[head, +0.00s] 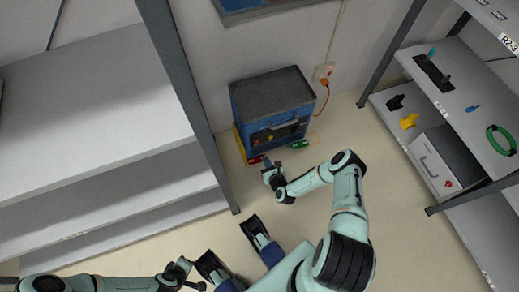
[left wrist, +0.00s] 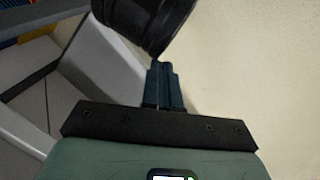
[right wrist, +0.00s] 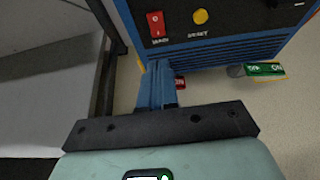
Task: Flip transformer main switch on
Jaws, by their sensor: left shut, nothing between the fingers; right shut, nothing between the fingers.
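The transformer (head: 272,92) is a blue box with a black top, standing on the floor against the back wall. In the right wrist view its front shows a red rocker switch (right wrist: 156,24) labelled MAIN, beside a yellow RESET button (right wrist: 200,17). I cannot tell which way the rocker is set. My right gripper (head: 267,163) is shut and empty, low in front of the transformer. Its fingertips (right wrist: 157,66) appear just below the switch in the right wrist view, apart from it. My left gripper (left wrist: 163,66) is shut and empty, away from the transformer.
A red tag (right wrist: 180,83) and a green ON tag (right wrist: 264,69) lie low by the transformer. An orange plug (head: 324,83) hangs from the wall socket (head: 324,71). Shelving stands at left (head: 90,85) and right (head: 470,140).

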